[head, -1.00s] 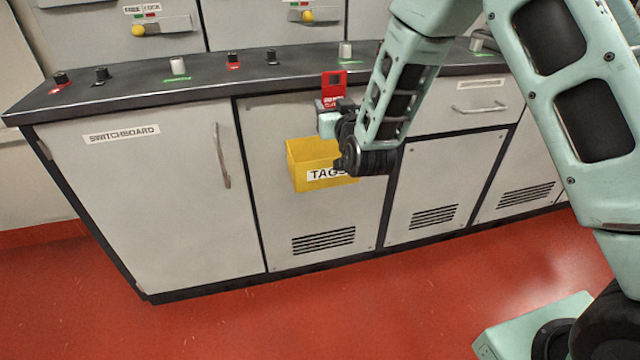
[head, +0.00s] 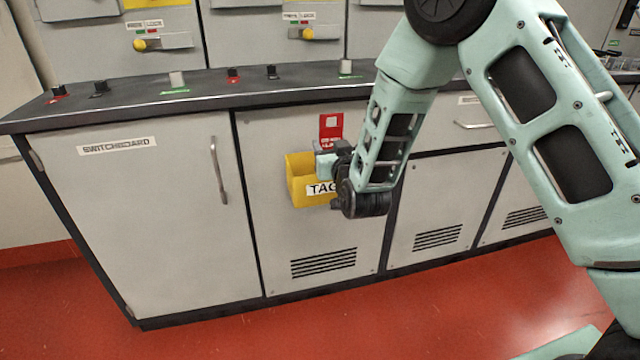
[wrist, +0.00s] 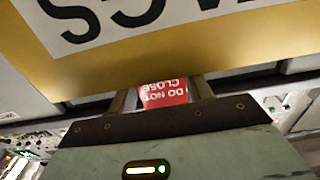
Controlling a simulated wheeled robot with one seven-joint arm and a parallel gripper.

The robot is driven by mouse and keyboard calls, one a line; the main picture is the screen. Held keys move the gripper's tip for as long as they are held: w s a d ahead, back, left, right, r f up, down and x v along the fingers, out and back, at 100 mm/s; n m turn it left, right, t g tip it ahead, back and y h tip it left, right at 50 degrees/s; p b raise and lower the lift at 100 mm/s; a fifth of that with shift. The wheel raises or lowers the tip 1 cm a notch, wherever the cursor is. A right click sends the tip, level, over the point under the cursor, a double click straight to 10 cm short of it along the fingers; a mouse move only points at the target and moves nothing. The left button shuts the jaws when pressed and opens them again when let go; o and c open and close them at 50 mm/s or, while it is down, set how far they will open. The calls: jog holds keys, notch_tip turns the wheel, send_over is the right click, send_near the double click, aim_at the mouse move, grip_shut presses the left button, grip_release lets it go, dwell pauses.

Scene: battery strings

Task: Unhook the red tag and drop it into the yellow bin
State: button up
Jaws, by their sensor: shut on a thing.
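The red tag (head: 331,126) is upright above the yellow bin in the head view. Its white lettering "DO NOT CLOSE" shows upside down in the wrist view (wrist: 162,92), between the fingers. My gripper (head: 325,158) is shut on the tag's lower part, which the fingers partly hide. The yellow bin (head: 299,185), labelled "TAGS", is fixed to the grey cabinet front below the counter. My gripper overlaps the bin's right part in the head view. The bin's front (wrist: 125,72) fills the upper wrist view, close to the fingers.
The black counter (head: 140,108) carries several small knobs and switches along its top. A cabinet handle (head: 219,170) stands out left of the bin. The red floor (head: 230,335) in front is clear. Panels with yellow knobs (head: 140,45) are behind.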

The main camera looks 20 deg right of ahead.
jog(key=o, duration=1.1)
jog(key=shift+s, duration=0.1)
jog(key=shift+s+r+p, duration=0.1)
jog(key=shift+s+p, duration=4.35)
jog(key=shift+s, duration=4.1)
